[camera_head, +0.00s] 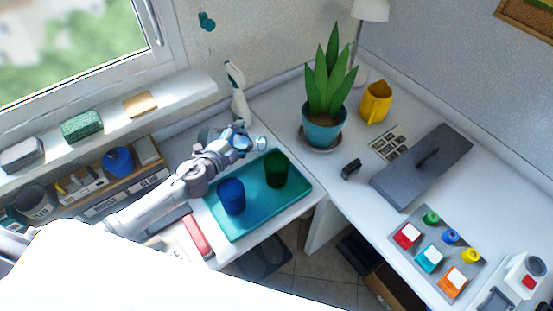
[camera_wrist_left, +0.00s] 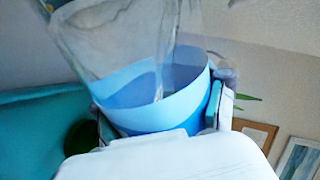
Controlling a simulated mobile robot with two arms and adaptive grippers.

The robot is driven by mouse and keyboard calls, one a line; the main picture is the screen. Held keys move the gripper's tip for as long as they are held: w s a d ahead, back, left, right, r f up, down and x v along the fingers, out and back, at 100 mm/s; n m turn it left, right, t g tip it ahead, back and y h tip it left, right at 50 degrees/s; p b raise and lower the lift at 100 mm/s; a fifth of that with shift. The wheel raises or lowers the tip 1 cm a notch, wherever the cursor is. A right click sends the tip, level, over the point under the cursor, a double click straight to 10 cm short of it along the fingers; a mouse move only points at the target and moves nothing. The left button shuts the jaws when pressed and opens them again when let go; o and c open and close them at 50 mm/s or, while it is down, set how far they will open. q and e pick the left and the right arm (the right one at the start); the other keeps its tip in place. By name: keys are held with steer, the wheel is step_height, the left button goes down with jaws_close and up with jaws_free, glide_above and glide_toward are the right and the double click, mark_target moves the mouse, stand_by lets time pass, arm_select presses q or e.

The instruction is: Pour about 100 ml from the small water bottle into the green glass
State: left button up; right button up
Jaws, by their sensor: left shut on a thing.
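My left gripper (camera_head: 243,143) is shut on the small water bottle, a clear bottle with a blue band (camera_wrist_left: 165,105), between its two fingers in the wrist view. The bottle is tilted well over and some water shows inside. In the head view it is small and partly hidden by the gripper, above the far edge of the teal tray (camera_head: 250,222). The green glass (camera_head: 276,168) stands upright on the tray, just below and right of the gripper. Part of it shows dark in the wrist view (camera_wrist_left: 82,138). I cannot tell whether water is flowing. My right gripper is not in view.
A blue glass (camera_head: 231,196) stands on the same tray, left of the green glass. A potted plant (camera_head: 324,122), a yellow jug (camera_head: 375,102) and a grey case (camera_head: 422,166) are on the right-hand desk. A window shelf (camera_head: 110,115) runs along the left.

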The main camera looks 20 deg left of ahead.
arm_select(q)
steer(key=shift+r, duration=0.3)
steer(key=shift+d+m, duration=0.15)
steer(key=shift+m, duration=0.25)
steer(key=shift+d+m+y+p, duration=0.3)
steer(key=shift+m+p, duration=0.1)
steer(key=shift+p, duration=0.25)
steer(key=shift+r+p, duration=0.2)
steer(key=shift+p, duration=0.15)
steer(key=shift+a+m, duration=0.25)
steer(key=shift+m, duration=0.05)
steer(key=shift+a, duration=0.45)
steer(key=shift+a+r+p, duration=0.1)
steer(key=shift+r+p, duration=0.1)
steer(key=shift+p, duration=0.1)
stand_by(0.7)
